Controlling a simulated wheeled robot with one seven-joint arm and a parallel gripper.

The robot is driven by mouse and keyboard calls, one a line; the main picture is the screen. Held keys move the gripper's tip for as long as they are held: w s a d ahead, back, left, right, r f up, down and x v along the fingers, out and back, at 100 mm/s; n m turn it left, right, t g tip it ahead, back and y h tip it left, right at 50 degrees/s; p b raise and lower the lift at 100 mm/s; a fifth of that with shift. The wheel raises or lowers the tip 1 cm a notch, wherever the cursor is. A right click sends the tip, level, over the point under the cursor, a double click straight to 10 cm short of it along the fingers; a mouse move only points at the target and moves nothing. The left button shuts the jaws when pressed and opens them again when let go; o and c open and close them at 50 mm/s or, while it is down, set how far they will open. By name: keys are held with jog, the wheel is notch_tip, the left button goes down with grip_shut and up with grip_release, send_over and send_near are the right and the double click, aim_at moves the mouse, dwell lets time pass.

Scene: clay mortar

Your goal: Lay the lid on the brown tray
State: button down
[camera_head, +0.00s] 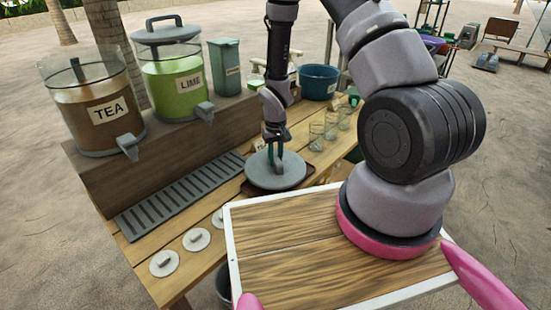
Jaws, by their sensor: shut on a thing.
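The lid (264,179) is a round grey disc with an upright handle. It lies flat over the brown tray (310,170), whose dark edges show at its left and right. The rest of the tray is hidden under the lid. I cannot tell whether the lid touches the tray or hangs just above it. My gripper (275,158) points down over the lid's middle and is shut on its handle.
A tea dispenser (105,112) without a cover and a covered lime dispenser (175,88) stand on a raised shelf. A slotted grey drip grate (180,195) lies left of the tray. Glasses (317,135) stand behind to the right. Small white discs (196,239) lie in front.

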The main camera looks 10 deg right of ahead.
jog(key=shift+f, duration=0.5)
jog(key=shift+c, duration=0.9)
grip_release()
jog(key=shift+r, duration=0.1)
jog(key=shift+r, duration=3.95)
